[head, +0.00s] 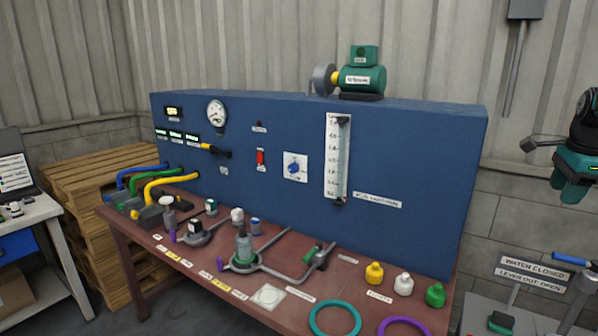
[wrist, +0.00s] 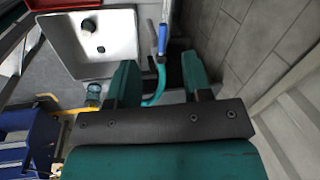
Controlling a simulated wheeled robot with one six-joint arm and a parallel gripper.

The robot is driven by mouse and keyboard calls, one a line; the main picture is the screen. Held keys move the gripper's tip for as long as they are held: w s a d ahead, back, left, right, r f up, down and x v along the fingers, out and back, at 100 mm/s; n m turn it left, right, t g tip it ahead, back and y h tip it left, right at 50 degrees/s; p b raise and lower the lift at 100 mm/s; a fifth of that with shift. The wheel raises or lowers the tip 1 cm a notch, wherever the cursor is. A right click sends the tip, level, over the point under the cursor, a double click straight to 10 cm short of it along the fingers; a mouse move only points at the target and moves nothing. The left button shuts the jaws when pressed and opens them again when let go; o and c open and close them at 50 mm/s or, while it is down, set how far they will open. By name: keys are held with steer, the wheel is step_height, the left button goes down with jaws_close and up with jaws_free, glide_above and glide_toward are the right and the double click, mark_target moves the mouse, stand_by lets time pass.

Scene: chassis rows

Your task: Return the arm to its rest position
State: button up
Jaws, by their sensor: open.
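My gripper (wrist: 160,80) shows in the wrist view with its two green fingers apart and nothing between them that it grips. A blue-handled lever (wrist: 165,36) and a teal hose (wrist: 157,86) show beyond the fingers; I cannot tell how far below they are. In the head view, part of my green and black arm is raised at the right edge, in front of the wall and right of the blue panel (head: 260,122). The fingertips cannot be made out there.
The bench (head: 150,232) carries valves, fittings, colored caps and rings. A green pump (head: 362,80) sits on top of the panel. A white basin (wrist: 66,50) lies left of the fingers in the wrist view. Pallets (head: 85,170) stand at left. A blue lever handle (head: 572,258) is at lower right.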

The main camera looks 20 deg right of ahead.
steer(key=w+a+n+y, duration=0.1)
steer(key=w+a+n, duration=0.2)
steer(key=a+n, duration=0.95)
steer(key=w+a+n+y, duration=0.2)
steer(key=w+a+n, duration=0.15)
steer(key=a, duration=1.75)
steer(key=s+a+f+n+y, duration=0.1)
steer(key=s+a+n, duration=0.6)
steer(key=s+a, duration=0.2)
steer(key=s+a+f+n+g+y, duration=0.1)
steer(key=s+a+n, duration=0.7)
steer(key=a, duration=0.5)
steer(key=shift+s+a+f+n+g, duration=0.2)
steer(key=shift+s+a+n+g, duration=0.1)
steer(key=shift+s+a, duration=0.1)
